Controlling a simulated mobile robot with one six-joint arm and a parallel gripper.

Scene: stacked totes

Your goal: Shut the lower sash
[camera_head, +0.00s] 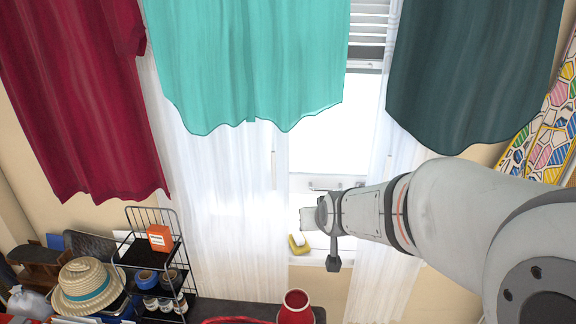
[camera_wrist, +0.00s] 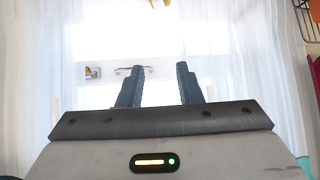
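The window's lower sash (camera_head: 325,180) shows between white sheer curtains in the head view, with its pale bottom rail above the sill (camera_head: 314,256). A bright band lies between rail and sill; glare blurs its edges. A metal handle (camera_head: 322,187) is on the rail and also shows in the wrist view (camera_wrist: 133,69). My gripper (camera_head: 308,217) is in front of the window, just below the rail in the head view. In the wrist view my gripper (camera_wrist: 160,69) has its two dark fingers apart, with nothing between them. I see no contact with the handle.
A yellow sponge (camera_head: 299,245) sits on the sill. Teal (camera_head: 250,65), dark green (camera_head: 470,75) and red cloths (camera_head: 80,100) hang above. A wire rack (camera_head: 150,255), a straw hat (camera_head: 87,285) and a red vase (camera_head: 296,307) stand below.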

